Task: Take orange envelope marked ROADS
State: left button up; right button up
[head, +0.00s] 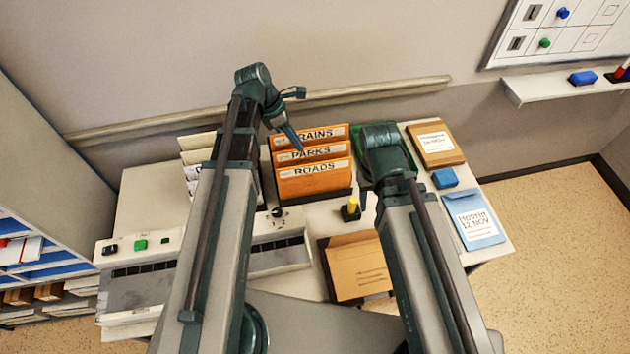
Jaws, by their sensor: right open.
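The orange envelope marked ROADS (312,183) stands upright in the front slot of a dark rack on the table. Behind it stand the orange envelopes marked PARKS (318,153) and, partly hidden, one whose visible letters read RAINS (330,132). My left gripper (293,137) is over the left part of the rack, in front of the rear envelopes in the picture; its jaw opening is unclear. My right gripper (365,196) is open, pointing down just right of the ROADS envelope, with no visible contact.
A yellow-topped stamp (351,208) stands before the rack. A grey machine (140,290) is at left.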

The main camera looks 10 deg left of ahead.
aim_at(313, 164)
pick_arm(q)
jog(key=b+x, duration=0.7)
jog(key=x, duration=0.1)
pick_arm(e)
notch_tip(313, 164, down, 7)
jog(key=shift+f, duration=0.15)
pick_arm(q)
jog(key=shift+f, duration=0.1)
jog(key=b+x, duration=0.5)
jog(key=shift+d+f, duration=0.1)
jog(key=shift+f, duration=0.15)
pick_arm(e)
notch_tip(313, 164, down, 5)
jog(key=shift+f, duration=0.1)
pick_arm(q)
jog(key=shift+r, duration=0.1)
grip_shut()
